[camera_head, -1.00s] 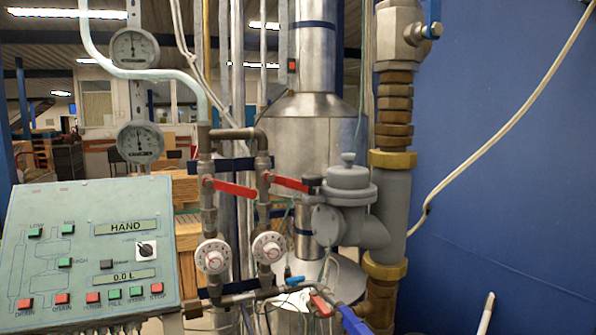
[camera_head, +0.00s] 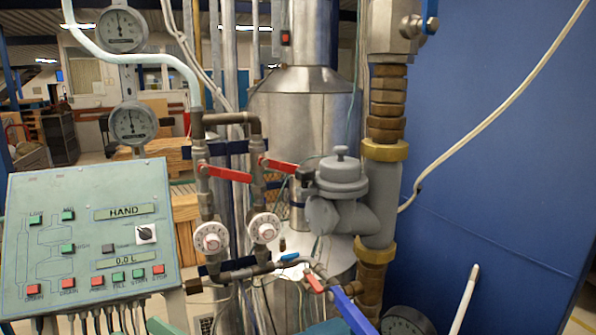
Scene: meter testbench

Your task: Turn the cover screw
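A grey meter body (camera_head: 343,190) is fixed to the thick vertical pipe (camera_head: 381,200) right of the picture's middle. Its round cover (camera_head: 341,170) has a small grey knob (camera_head: 341,151) standing upright on top, which may be the cover screw; I cannot tell for sure. A round grey side cap (camera_head: 320,214) faces left and forward. Neither of my grippers shows in this view, and nothing is seen touching the meter.
A control panel (camera_head: 92,240) stands at the lower left. Two red-handled valves, the left handle (camera_head: 228,173) and the right handle (camera_head: 280,166), are left of the meter. A blue lever (camera_head: 350,308) and a gauge (camera_head: 405,321) are below. A blue wall (camera_head: 510,190) fills the right.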

